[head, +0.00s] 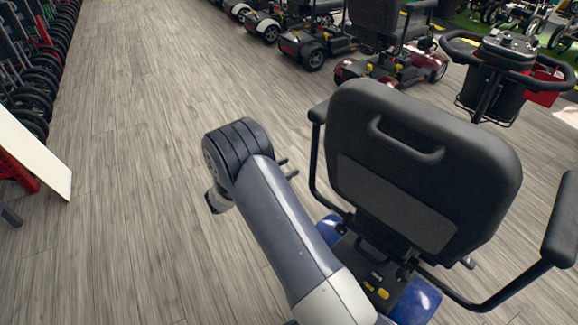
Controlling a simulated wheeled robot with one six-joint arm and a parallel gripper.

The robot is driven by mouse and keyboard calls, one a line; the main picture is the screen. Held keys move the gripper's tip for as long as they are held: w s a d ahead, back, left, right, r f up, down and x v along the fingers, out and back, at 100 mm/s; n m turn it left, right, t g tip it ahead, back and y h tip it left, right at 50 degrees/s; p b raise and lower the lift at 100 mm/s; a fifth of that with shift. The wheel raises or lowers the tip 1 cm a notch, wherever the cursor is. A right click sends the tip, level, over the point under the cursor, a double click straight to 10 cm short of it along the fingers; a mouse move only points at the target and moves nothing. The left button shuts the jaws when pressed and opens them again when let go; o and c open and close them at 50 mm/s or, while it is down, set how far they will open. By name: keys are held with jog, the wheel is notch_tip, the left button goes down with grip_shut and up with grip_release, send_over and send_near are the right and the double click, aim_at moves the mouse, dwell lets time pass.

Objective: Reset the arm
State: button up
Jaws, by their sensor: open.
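My arm rises from the bottom of the head view, with a grey link and a dark ribbed joint at its upper end. The rest of the gripper is hidden behind my arm. The tips appear left of the near scooter's black seat back (420,165); the gap between them cannot be judged.
The blue scooter (415,300) stands close on the right, with black armrests (318,112) and a tiller (508,50). More scooters (390,70) line the back. Wheels (30,100) and a white panel (35,155) are at left. The wooden floor (140,120) between is clear.

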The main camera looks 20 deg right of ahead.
aim_at(312, 155)
jog(key=b+x, duration=0.1)
jog(key=x, duration=1)
jog(key=shift+w+a, duration=0.25)
jog(key=shift+w, duration=0.05)
jog(key=shift+f, duration=0.1)
